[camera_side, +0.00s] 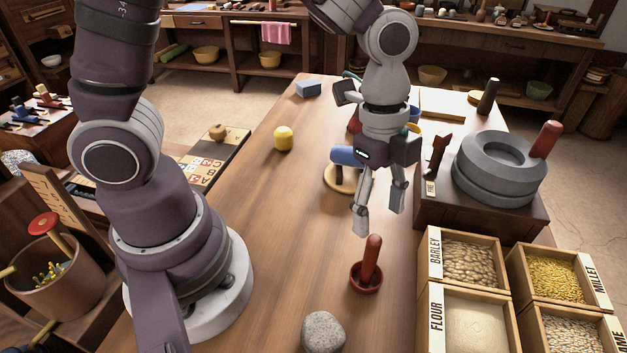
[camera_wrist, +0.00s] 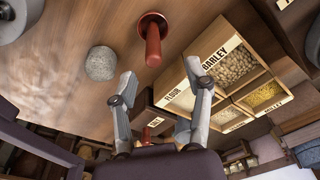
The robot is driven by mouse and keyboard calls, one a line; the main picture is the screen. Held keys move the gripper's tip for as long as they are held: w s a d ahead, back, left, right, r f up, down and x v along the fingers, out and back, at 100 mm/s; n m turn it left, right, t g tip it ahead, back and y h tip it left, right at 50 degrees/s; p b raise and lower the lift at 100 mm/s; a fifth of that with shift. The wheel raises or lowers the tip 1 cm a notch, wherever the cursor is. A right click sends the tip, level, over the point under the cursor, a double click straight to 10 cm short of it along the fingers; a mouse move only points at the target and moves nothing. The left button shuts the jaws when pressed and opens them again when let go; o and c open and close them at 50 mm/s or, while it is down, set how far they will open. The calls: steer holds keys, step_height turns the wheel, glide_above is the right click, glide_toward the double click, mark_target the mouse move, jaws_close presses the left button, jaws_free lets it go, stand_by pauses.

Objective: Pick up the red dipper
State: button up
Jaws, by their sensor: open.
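The red dipper (camera_side: 371,262) stands on the wooden table, its small round bowl down and its thick handle pointing up. In the wrist view the dipper (camera_wrist: 153,42) shows at the top, just beyond my fingertips. My gripper (camera_side: 380,222) is open, its two fingers pointing down, above and slightly behind the dipper in the side view. The fingers look apart from the handle, with nothing between them. In the wrist view my gripper (camera_wrist: 160,67) also shows both fingers spread and empty.
A grey stone (camera_side: 323,332) lies in front of the dipper. Grain boxes (camera_side: 436,290) stand close to its right. A stone quern (camera_side: 500,170) with a red handle sits behind them.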

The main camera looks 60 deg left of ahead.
mark_target(375, 238)
steer(key=f, duration=0.4)
steer(key=d+f, duration=0.1)
steer(key=f, duration=0.1)
steer(key=shift+s+d+f, duration=0.1)
steer(key=shift+s+f, duration=0.2)
steer(key=shift+f, duration=0.1)
jaws_close()
